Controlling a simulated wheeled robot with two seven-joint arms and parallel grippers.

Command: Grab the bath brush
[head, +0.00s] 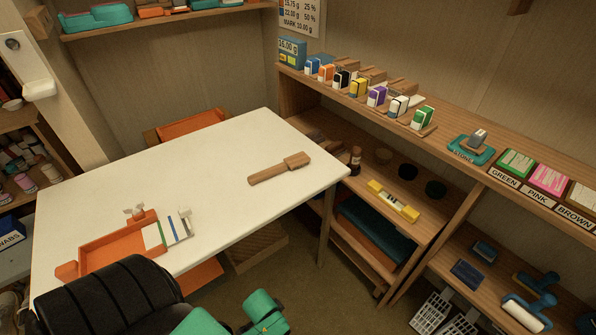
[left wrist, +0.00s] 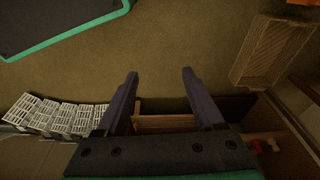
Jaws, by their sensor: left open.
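The bath brush, which I take to be the wooden piece with a long handle and a wider block end (head: 280,168), lies flat on the white table (head: 215,160) near its right corner in the head view. My left gripper (left wrist: 160,73) shows in the left wrist view with its two dark fingers spread apart and nothing between them. It points at the brown floor, and the brush is not in that view. My left gripper's fingers do not show in the head view. My right gripper is in neither view.
An orange tray (head: 112,248) sits at the table's front left. A wooden shelf unit (head: 455,152) with small boxes, a stapler and labelled stacks stands along the right wall. A slatted crate (left wrist: 272,52) and white grates (left wrist: 60,115) show in the left wrist view.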

